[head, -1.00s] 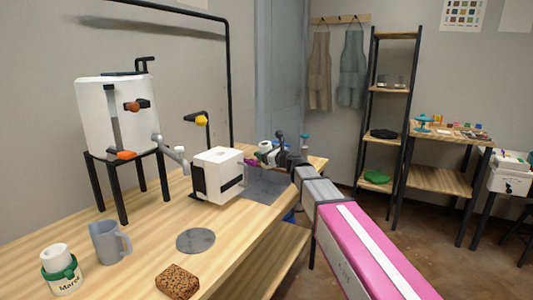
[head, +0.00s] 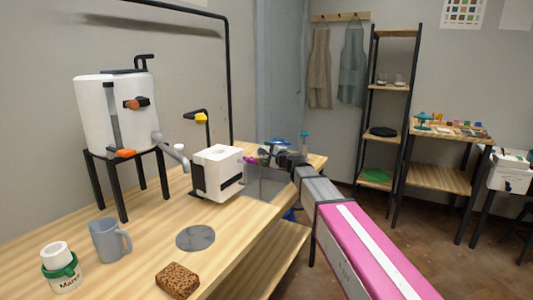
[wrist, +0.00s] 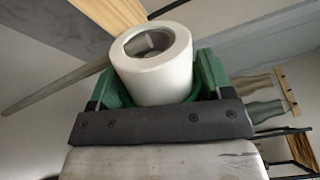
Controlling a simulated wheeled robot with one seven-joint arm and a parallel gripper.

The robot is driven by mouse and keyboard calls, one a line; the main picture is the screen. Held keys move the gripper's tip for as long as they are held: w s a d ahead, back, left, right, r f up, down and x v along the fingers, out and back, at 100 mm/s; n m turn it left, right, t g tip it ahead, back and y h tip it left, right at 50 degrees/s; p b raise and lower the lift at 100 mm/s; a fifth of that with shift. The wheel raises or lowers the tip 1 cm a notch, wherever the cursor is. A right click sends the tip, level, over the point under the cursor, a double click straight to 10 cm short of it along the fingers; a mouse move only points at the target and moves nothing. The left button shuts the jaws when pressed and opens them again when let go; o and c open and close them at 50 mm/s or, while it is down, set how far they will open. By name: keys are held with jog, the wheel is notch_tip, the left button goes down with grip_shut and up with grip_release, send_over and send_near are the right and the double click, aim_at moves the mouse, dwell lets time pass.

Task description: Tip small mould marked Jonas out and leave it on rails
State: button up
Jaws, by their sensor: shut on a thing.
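My gripper (wrist: 155,75) is shut on a white round mould (wrist: 150,72), with green pads on both sides of it. A green band shows at the mould's lower right. Its round mouth faces the top of the wrist view, and the hollow looks grey inside. The wrist view is rolled, with aprons lying sideways, so the mould looks tipped over. No name shows on it. In the head view my gripper (head: 287,159) is over the far end of the bench, by a grey recess (head: 266,184); the held mould is hard to make out there. I cannot make out the rails.
A white mould marked Marei (head: 66,284) with a green band stands at the bench's front left. A grey jug (head: 106,242), a grey disc (head: 195,239) and a brown sponge (head: 177,281) are near. A white block-shaped box (head: 214,172) stands left of the recess.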

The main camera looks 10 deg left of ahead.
jog(key=n, duration=0.4)
jog(key=w+f+n, duration=0.1)
jog(key=n, duration=0.1)
jog(key=shift+d, duration=0.15)
jog(key=n, duration=0.3)
jog(key=w+n, duration=0.1)
jog(key=n, duration=0.1)
jog(key=shift+d+f, duration=0.15)
jog(key=shift+f, duration=0.2)
jog(key=n, duration=0.3)
jog(key=w+n, duration=0.1)
jog(key=n, duration=0.1)
jog(key=shift+d+f, duration=0.3)
jog(key=n, duration=0.3)
jog(key=w+n, duration=0.1)
jog(key=n, duration=0.1)
jog(key=shift+w+d+f, duration=0.1)
jog(key=shift+d+f, duration=0.15)
jog(key=shift+d, duration=0.05)
jog(key=w+d+f, duration=0.1)
jog(key=w+d, duration=0.1)
jog(key=w, duration=0.4)
jog(key=shift+w+d+f, duration=0.2)
jog(key=shift+w+f, duration=0.2)
jog(key=shift+f, duration=0.65)
